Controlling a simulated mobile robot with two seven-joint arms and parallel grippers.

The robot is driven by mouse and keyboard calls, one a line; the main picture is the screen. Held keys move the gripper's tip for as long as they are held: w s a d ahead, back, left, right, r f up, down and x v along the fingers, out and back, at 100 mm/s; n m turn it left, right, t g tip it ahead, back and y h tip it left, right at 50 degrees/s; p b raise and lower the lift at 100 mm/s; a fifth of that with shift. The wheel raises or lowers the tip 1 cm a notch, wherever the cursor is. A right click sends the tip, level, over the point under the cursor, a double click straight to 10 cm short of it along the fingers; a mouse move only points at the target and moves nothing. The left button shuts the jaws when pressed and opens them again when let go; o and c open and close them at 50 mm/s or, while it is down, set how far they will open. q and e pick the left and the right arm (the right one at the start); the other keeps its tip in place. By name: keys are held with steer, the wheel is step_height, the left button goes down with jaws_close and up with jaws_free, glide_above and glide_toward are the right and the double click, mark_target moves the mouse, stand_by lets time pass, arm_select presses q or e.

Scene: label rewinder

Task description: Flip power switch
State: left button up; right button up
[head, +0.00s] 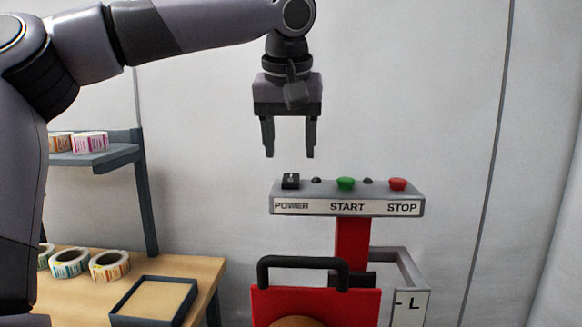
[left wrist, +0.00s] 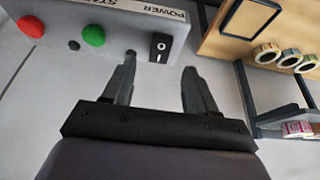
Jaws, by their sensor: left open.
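My right gripper is in neither view.
A green START button (head: 346,184) and a red STOP button (head: 398,184) sit right of the switch. Below is a red machine body (head: 262,304) with a black handle (head: 303,262). A wooden table (head: 205,268) with label rolls (head: 109,265) and a tray stands left.

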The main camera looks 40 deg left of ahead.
mark_target(291, 178)
arm_select(q)
steer(key=shift+x, duration=2.75)
